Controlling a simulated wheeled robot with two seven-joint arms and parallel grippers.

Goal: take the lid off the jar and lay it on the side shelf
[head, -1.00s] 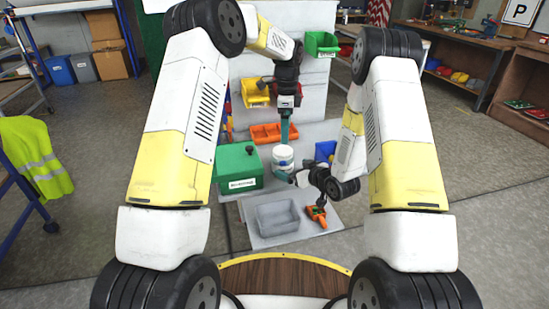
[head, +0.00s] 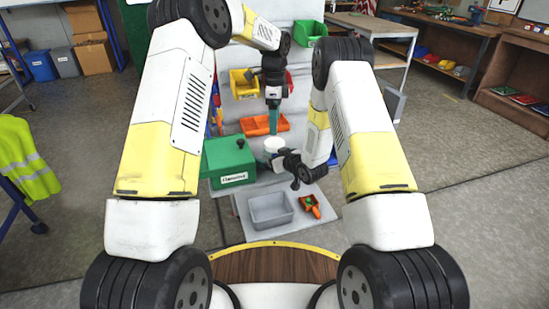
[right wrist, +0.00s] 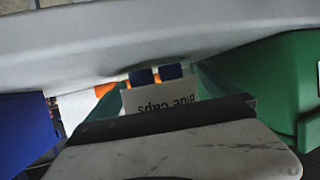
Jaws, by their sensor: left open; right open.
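The white jar (head: 270,144) stands on the grey workbench, right of the green box. The right wrist view shows a white surface with the upside-down label "Blue Caps" (right wrist: 160,104) between my right gripper's teal fingers. My right gripper (head: 268,158) is open at the jar's near side in the head view; whether it touches is unclear. My left gripper (head: 273,124) is open, its teal fingers pointing down just above and behind the jar. The lid cannot be told apart from the white jar top. I cannot tell which surface is the side shelf.
The green box (head: 230,162) stands left of the jar. An orange tray (head: 264,124) lies behind it. A grey tray (head: 271,209) and an orange tool (head: 310,204) lie on the lower front board. Yellow (head: 243,82) and green bins (head: 310,33) hang on the back panel.

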